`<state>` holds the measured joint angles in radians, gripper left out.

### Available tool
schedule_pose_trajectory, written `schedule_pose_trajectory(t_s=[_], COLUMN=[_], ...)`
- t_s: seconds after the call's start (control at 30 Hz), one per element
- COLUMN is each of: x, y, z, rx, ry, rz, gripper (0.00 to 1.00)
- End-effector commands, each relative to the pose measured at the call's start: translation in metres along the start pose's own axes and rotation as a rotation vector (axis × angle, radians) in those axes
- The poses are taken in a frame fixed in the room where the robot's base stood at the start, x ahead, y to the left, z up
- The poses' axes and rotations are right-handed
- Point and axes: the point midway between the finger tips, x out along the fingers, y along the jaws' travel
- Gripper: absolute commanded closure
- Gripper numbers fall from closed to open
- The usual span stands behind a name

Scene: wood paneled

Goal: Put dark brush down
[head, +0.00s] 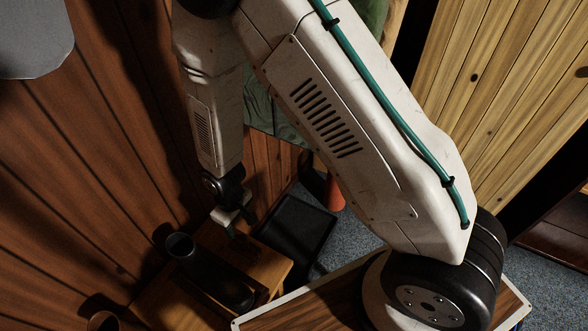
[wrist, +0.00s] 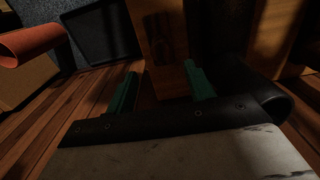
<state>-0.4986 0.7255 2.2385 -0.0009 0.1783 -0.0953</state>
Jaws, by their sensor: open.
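My gripper (head: 236,224) hangs just above the small wooden table in the head view. In the wrist view its two green fingers (wrist: 161,84) stand well apart, with nothing held between them. A dark, elongated object, probably the dark brush (wrist: 158,38), lies against a wooden surface beyond the fingertips. It looks apart from them. Its shape is hard to read in the shadow. In the head view I cannot pick the brush out with certainty near the fingers.
The wooden table (head: 268,264) carries a dark cylinder (head: 181,246) and a long black object (head: 222,288) close to my gripper. A black tray-like bin (head: 298,228) stands beyond, beside an orange cylinder (head: 335,190). A paneled wall (head: 90,150) is close on the left.

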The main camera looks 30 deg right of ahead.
Motion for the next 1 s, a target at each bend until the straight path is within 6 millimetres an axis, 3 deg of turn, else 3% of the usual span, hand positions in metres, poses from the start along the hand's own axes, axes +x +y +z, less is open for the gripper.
schedule_pose_trajectory(t_s=[0.17, 0.3, 0.47, 0.7, 1.0], x=[-0.021, -0.078, -0.16, -0.264, -0.346], y=[0.008, 0.029, 0.057, 0.085, 0.091], z=[-0.002, -0.001, 0.018, 0.075, 0.157], rx=[0.02, 0.077, 0.162, 0.289, 0.421], ry=[0.008, 0.026, 0.043, 0.065, 0.088], rz=[0.001, 0.003, 0.007, 0.014, 0.023], gripper=[0.47, 0.47, 0.47, 0.47, 0.47])
